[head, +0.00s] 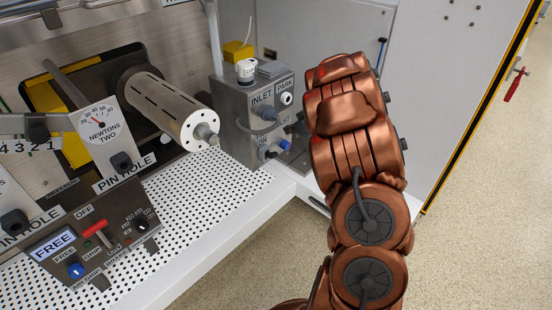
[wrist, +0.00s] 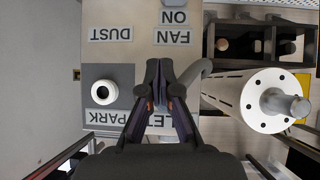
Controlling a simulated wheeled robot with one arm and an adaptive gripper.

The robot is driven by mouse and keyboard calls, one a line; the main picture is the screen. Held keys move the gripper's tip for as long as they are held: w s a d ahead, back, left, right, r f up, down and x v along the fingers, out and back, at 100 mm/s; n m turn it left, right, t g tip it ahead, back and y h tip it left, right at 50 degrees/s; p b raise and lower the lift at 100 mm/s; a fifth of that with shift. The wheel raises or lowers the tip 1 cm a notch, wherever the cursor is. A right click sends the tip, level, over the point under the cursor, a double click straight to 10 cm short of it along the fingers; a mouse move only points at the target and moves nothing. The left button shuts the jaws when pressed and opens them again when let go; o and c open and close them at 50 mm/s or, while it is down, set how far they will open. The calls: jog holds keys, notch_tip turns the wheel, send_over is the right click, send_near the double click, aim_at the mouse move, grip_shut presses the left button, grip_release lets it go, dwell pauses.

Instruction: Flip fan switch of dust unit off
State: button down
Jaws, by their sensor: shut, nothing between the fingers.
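The dust unit (head: 235,115) is a grey box beyond the perforated bench, with INLET and PARK labels. In the wrist view its pale face (wrist: 140,58) shows upside down, with a DUST label (wrist: 110,34), a FAN label (wrist: 172,37) and an ON label (wrist: 174,17). I cannot make out the fan switch lever; it may be behind my fingers or out of frame. My gripper (wrist: 159,68) is shut and empty, its tips over the face beside the FAN label. Whether it touches is unclear. In the head view my arm hides the gripper.
A white round port (wrist: 103,92) sits by the PARK label. A grey hose (wrist: 194,76) runs close to my fingers. Open floor (head: 480,220) lies right.

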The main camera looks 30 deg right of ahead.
jog(key=shift+s+a+f+y, duration=0.15)
jog(key=shift+a+f+y, duration=0.1)
jog(key=shift+f, duration=0.25)
jog(key=shift+s+a+f+y, duration=0.15)
jog(key=shift+a+f+y, duration=0.1)
jog(key=shift+f, duration=0.2)
jog(key=shift+f, duration=0.1)
jog(key=b, duration=0.3)
send_over(274, 153)
notch_tip(274, 153, down, 6)
jog(key=shift+a+f, duration=0.1)
jog(key=f+b, duration=0.2)
jog(key=shift+s+f, duration=0.3)
jog(key=shift+s, duration=0.05)
jog(key=shift+s+d+f+b, duration=0.2)
jog(key=shift+s+f+b, duration=0.1)
jog(key=shift+f, duration=0.15)
